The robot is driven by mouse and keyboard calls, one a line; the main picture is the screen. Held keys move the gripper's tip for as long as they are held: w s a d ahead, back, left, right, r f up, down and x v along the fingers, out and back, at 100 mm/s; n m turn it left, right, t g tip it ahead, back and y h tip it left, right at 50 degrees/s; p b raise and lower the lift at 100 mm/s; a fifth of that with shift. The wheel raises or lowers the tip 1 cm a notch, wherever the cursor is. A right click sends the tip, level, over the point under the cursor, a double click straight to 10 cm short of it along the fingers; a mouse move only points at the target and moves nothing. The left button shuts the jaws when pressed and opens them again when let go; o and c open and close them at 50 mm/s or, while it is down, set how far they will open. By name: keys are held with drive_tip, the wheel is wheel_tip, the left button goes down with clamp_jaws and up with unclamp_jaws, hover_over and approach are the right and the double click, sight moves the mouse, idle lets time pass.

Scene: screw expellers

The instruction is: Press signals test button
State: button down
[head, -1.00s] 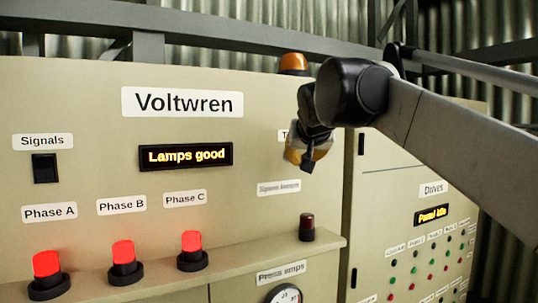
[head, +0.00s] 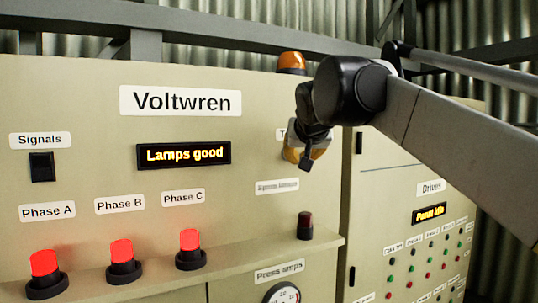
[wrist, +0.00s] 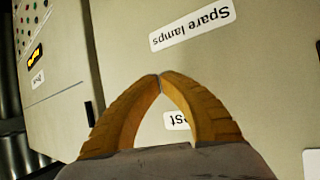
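A label beginning with "T" (head: 281,134) on the beige panel is mostly covered by my gripper (head: 297,155) in the head view. In the wrist view the end of that label, "est" (wrist: 174,121), shows upside down between my gripper's yellow fingers (wrist: 160,77). The fingertips meet, with nothing seen held between them. The test button is hidden in both views, and I cannot tell whether the fingers touch it. The display (head: 184,154) reads "Lamps good". The Phase A (head: 44,264), Phase B (head: 121,251) and Phase C (head: 190,240) lamps glow red.
A black switch (head: 42,167) sits under the "Signals" label at left. A dark unlit lamp (head: 305,226) stands on the ledge below my gripper. The "Spare lamps" label (wrist: 193,24) shows in the wrist view. An orange beacon (head: 291,63) is on top. The drives panel (head: 400,190) is at right.

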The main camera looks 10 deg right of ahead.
idle(0.3)
drive_tip(key=shift+w+a, duration=0.15)
drive_tip(key=shift+w, duration=0.3)
drive_tip(key=shift+w+a+p, duration=0.15)
drive_tip(key=shift+w+p, duration=0.2)
drive_tip(key=shift+p, duration=0.15)
idle(0.5)
drive_tip(key=shift+s, duration=0.1)
idle(0.3)
drive_tip(key=shift+s+d, duration=0.3)
drive_tip(key=shift+s, duration=0.4)
drive_tip(key=shift+s+d+b, duration=0.1)
drive_tip(key=shift+s+d, duration=0.15)
drive_tip(key=shift+s, duration=0.55)
drive_tip(key=shift+s+d+b, duration=0.1)
drive_tip(key=shift+s+d, duration=0.15)
drive_tip(key=shift+s, duration=0.5)
drive_tip(key=shift+s+d+b, duration=0.1)
drive_tip(key=shift+s+d, duration=0.15)
drive_tip(key=shift+s, duration=0.55)
drive_tip(key=shift+f, duration=0.1)
